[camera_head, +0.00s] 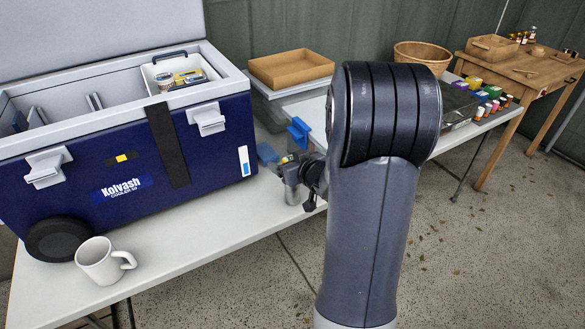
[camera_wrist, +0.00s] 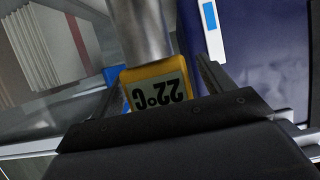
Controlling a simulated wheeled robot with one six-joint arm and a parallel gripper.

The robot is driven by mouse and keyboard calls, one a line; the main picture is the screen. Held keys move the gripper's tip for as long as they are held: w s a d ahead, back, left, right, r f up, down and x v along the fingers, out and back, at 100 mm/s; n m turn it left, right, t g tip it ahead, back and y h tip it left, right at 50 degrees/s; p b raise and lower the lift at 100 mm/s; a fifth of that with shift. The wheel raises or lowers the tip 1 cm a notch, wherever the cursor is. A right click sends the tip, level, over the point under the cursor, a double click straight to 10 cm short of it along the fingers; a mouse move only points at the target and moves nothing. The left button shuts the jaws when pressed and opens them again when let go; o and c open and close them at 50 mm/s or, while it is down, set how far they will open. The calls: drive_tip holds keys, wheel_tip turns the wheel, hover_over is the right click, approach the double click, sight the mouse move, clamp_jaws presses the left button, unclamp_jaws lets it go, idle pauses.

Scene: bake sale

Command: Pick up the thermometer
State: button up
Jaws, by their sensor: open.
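The thermometer (camera_wrist: 158,88) has a yellow frame and a grey display reading 22°C, upside down in the wrist view. A shiny metal cylinder (camera_wrist: 140,30) lies directly beyond it; I cannot tell whether the two are joined.
The blue cooler (camera_head: 215,150) stands close on the left. A clear box with a blue clip (camera_head: 298,132) is just behind, and a cardboard tray (camera_head: 290,68) sits above it. A white mug (camera_head: 102,262) stands at the front left. The table front between is clear.

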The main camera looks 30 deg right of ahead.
drive_tip(key=shift+w, duration=0.1)
drive_tip(key=shift+c, duration=0.3)
drive_tip(key=c, duration=1)
drive_tip(key=shift+r, duration=0.1)
